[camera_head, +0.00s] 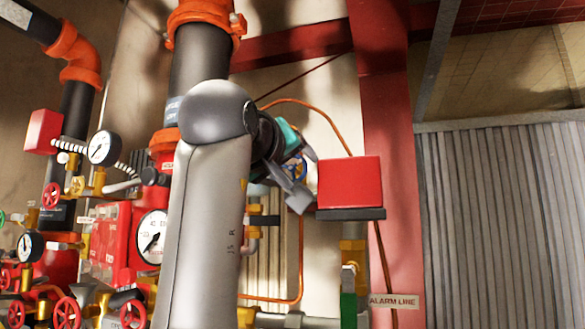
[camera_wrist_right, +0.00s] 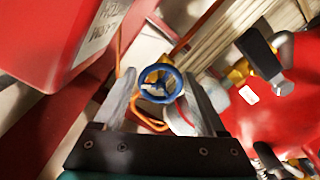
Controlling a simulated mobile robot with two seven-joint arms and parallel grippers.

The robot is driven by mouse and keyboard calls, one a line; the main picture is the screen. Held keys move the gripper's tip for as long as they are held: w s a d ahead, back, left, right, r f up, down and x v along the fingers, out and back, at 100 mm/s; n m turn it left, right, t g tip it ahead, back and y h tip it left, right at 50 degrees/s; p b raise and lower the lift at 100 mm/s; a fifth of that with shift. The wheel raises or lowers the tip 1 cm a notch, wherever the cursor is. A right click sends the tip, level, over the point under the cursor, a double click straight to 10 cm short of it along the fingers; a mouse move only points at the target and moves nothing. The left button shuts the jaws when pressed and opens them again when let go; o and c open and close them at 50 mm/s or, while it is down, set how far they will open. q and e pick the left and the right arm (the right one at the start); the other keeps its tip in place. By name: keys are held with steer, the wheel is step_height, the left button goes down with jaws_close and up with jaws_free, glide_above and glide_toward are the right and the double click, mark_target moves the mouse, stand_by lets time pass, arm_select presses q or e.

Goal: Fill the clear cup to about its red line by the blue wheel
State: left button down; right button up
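The blue wheel (camera_wrist_right: 160,84) shows in the right wrist view between the two fingers of my right gripper (camera_wrist_right: 161,77). The fingers are apart with the wheel framed between their tips; I cannot tell whether they touch it. In the head view the right gripper (camera_head: 294,186) is beyond my grey arm, with a small part of the blue wheel (camera_head: 297,166) showing beside it. A pale rounded shape (camera_wrist_right: 181,121) lies partly behind the wheel and right finger; I cannot tell whether it is the clear cup. My left gripper is out of view.
A red box (camera_head: 349,183) is close to the gripper's right, before a red column (camera_head: 387,100). An orange tube (camera_head: 322,113) loops above. Pipes, a gauge (camera_head: 152,237) and red wheels (camera_head: 67,313) crowd the left. A corrugated wall (camera_head: 500,220) fills the right.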

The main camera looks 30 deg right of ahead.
steer(key=b+v, duration=0.5)
steer(key=v, duration=1)
steer(key=shift+s, duration=0.15)
